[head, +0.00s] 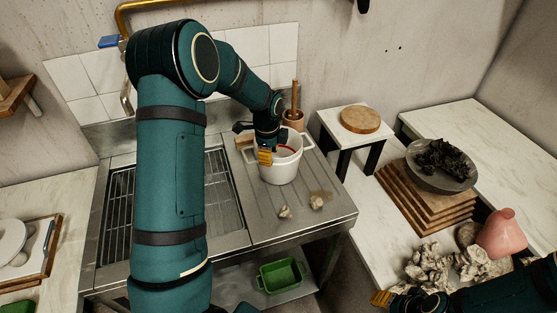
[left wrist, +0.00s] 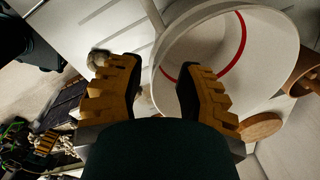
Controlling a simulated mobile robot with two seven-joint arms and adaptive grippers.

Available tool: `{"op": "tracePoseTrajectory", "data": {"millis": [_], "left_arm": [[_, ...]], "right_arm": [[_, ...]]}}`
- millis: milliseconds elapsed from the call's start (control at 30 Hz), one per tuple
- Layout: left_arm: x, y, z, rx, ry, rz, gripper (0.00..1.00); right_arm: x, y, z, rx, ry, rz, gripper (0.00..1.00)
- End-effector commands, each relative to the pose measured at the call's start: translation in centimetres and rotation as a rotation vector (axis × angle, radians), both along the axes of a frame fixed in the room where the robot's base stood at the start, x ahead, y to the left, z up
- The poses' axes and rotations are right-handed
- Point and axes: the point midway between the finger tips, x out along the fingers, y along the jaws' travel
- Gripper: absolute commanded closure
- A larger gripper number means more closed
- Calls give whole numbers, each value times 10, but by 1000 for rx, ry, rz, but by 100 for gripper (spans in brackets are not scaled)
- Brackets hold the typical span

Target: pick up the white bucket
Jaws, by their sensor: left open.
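The white bucket (head: 281,171) stands upright on the steel drainboard, with a red line on its inside wall. In the left wrist view its open mouth (left wrist: 268,45) fills the upper right. My left gripper (head: 272,153) is open at the bucket's near left rim. In the left wrist view its yellow fingers (left wrist: 158,66) are spread, one over the bucket's mouth and the other outside it. I cannot tell whether either finger touches the wall. My right gripper (head: 383,298) is at the bottom right, away from the bucket; its jaws are unclear.
A wooden container with a stick (head: 294,117) stands close behind the bucket. Small pale lumps (head: 285,211) lie in front of it on the drainboard (head: 262,222). A stool with a round board (head: 360,119) is to the right. A pink vase (head: 502,235) stands near my right arm.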

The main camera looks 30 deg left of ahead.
Motion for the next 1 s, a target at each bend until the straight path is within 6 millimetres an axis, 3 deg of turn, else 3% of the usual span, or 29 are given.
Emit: {"op": "tracePoseTrajectory", "data": {"millis": [167,500,833,933,1000], "left_arm": [[1,-1,-10,0,1,0,65],[4,-7,-53,0,1,1,65],[4,-7,-58,0,-1,1,65],[4,-7,-57,0,-1,1,100],[4,-7,-57,0,-1,1,100]], "right_arm": [[0,0,0,0,0,0,53],[0,0,-1,0,0,0,53],[0,0,-1,0,0,1,53],[0,0,-1,0,0,1,53],[0,0,-1,0,0,1,53]]}}
